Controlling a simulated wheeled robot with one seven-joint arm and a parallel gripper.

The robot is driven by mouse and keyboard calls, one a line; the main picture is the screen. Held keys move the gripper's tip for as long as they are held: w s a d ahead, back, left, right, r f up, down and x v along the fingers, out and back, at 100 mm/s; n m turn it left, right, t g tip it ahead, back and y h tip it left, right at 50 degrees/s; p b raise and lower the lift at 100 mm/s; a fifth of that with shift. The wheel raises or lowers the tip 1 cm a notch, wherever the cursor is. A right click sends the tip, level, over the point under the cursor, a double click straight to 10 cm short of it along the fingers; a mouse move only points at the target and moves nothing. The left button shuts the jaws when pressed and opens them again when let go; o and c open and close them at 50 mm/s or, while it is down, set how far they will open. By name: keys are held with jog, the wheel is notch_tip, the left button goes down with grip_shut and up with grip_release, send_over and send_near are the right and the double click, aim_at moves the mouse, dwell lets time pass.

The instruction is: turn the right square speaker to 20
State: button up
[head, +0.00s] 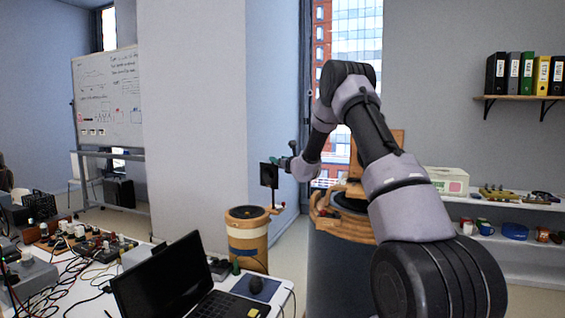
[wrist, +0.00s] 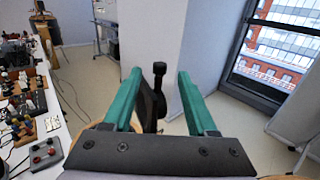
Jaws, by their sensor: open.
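My gripper (head: 277,161) is at the end of my outstretched arm in the head view, beside a small dark square panel (head: 269,176). In the wrist view my gripper (wrist: 160,74) is open, with its two green fingers apart. A dark upright piece with a small rounded knob (wrist: 159,69) shows between the fingers, without clear contact. The panel appears to stand above a wooden ledge by a round wooden cabinet (head: 247,245). I cannot tell which thing is the right square speaker, and no number scale is readable.
A second wooden cabinet (head: 325,222) stands partly behind my arm. A white table with a laptop (head: 160,278), cables and small devices lies at left. A shelf with a pale box (head: 447,180) is at right. The wrist view shows open floor (wrist: 95,75).

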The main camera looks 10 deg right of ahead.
jog(key=s, duration=0.4)
jog(key=shift+d, duration=0.4)
jog(key=s+a+r+n+g+y, duration=0.3)
jog(key=s+a+r+n+y, duration=0.3)
jog(key=s+a+r+n, duration=0.4)
jog(key=s+a+r+n+g+y, duration=0.1)
jog(key=s+a+r+n+g, duration=0.15)
jog(key=s, duration=0.45)
jog(key=s+a+r+n+g+y, duration=0.1)
jog(key=s+a+r+n+g, duration=0.2)
jog(key=s, duration=0.4)
jog(key=s+d+f+n+g+h, duration=0.1)
jog(key=s+d+n+g+h, duration=0.15)
jog(key=s+n, duration=1.1)
jog(key=s+d+f+h, duration=0.2)
jog(key=s+d+h, duration=0.1)
jog(key=s, duration=0.5)
jog(key=s+d+f+h, duration=0.2)
jog(key=s+d+h, duration=0.2)
jog(key=s, duration=0.5)
jog(key=shift+d+n+t, duration=0.3)
jog(key=shift+d, duration=0.6)
